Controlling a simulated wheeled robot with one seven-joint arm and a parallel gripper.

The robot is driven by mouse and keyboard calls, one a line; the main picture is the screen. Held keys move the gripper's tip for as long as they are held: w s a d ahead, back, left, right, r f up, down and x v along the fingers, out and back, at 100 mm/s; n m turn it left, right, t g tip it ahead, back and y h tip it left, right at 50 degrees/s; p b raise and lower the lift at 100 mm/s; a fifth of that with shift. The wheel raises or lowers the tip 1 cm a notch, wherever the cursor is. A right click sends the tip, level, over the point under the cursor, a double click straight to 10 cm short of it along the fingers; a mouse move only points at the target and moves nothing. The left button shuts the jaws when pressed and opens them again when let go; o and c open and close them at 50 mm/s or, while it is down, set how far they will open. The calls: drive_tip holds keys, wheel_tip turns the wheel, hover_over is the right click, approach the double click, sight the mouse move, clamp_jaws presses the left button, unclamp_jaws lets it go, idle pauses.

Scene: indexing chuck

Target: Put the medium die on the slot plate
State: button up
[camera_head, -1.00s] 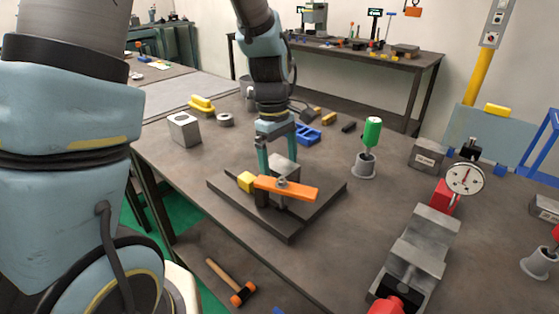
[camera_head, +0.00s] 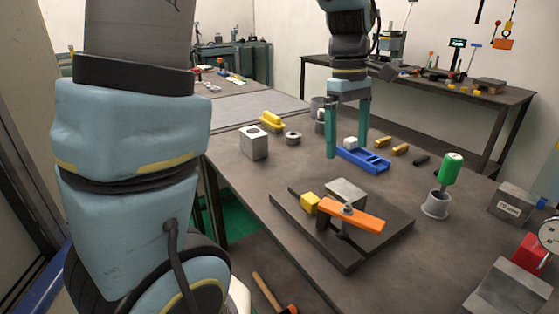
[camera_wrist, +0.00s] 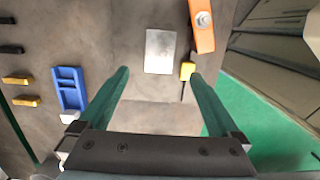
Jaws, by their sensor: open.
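My gripper (camera_head: 347,148) is open and empty, hanging over the table behind the clamp fixture; its fingers also show in the wrist view (camera_wrist: 159,73). A bright steel block (camera_head: 345,191) sits on the dark base plate (camera_head: 387,233) beside an orange clamp bar (camera_head: 352,214) and a yellow block (camera_head: 309,201). The steel block (camera_wrist: 160,52) lies ahead of my fingers in the wrist view. I cannot tell which piece is the medium die or which is the slot plate.
A steel block with a bore (camera_head: 253,143), a ring (camera_head: 293,138) and a yellow piece (camera_head: 271,121) stand at the left. Yellow and dark bars (camera_head: 400,149) lie right of the blue piece. A green-handled tool (camera_head: 451,169) stands in a grey cup (camera_head: 436,205).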

drive_tip(key=a+f+m+t, duration=0.1)
drive_tip(key=a+f+m, duration=0.2)
drive_tip(key=a, duration=0.9)
drive_tip(key=a+f+m+t, duration=0.1)
drive_tip(key=a+f+m, duration=0.3)
drive_tip(key=a, duration=0.8)
wheel_tip(320, 180, down, 2)
drive_tip(key=shift+a+f+t, duration=0.2)
drive_tip(key=shift+a+t, duration=0.05)
drive_tip(key=shift+t, duration=0.15)
